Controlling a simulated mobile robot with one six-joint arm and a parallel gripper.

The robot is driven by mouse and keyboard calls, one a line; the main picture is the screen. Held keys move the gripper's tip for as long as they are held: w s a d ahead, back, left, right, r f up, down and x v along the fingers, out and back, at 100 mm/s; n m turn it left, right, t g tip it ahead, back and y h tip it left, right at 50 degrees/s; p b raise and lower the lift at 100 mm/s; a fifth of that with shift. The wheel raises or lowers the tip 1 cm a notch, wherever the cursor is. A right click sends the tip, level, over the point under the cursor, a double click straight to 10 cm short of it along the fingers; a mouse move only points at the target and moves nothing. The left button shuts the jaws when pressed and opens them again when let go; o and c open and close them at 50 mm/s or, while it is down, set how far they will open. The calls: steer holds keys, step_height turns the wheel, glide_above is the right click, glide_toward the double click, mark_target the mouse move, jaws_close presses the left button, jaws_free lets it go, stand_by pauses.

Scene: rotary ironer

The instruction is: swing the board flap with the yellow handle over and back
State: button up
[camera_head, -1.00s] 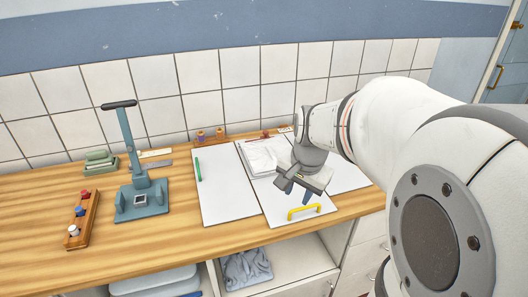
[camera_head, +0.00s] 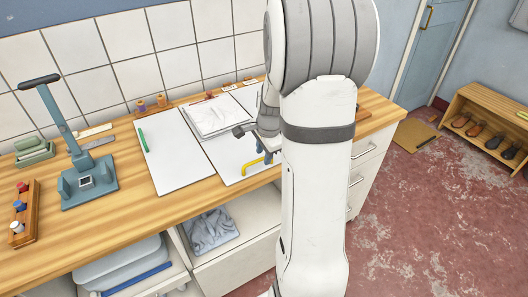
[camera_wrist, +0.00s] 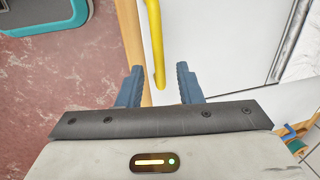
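A white folding board lies on the wooden worktop, with a left panel (camera_head: 180,150) and a middle panel (camera_head: 225,150) showing. My arm covers much of the right side. A yellow handle (camera_head: 250,164) is on the near edge of the middle panel. A folded white cloth (camera_head: 213,117) lies at that panel's far part. My gripper (camera_head: 257,142) is at the handle, pointing down. In the wrist view my gripper (camera_wrist: 159,86) is open, and the yellow handle (camera_wrist: 155,45) runs down to between its fingertips. Neither finger visibly touches the handle there.
Spools (camera_head: 150,105) stand by the tiled wall. An open shelf below holds a grey cloth (camera_head: 210,230). Red floor lies right.

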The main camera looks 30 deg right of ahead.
steer(key=shift+f, duration=0.25)
steer(key=shift+c, duration=0.2)
jaws_close()
steer(key=shift+r, duration=0.1)
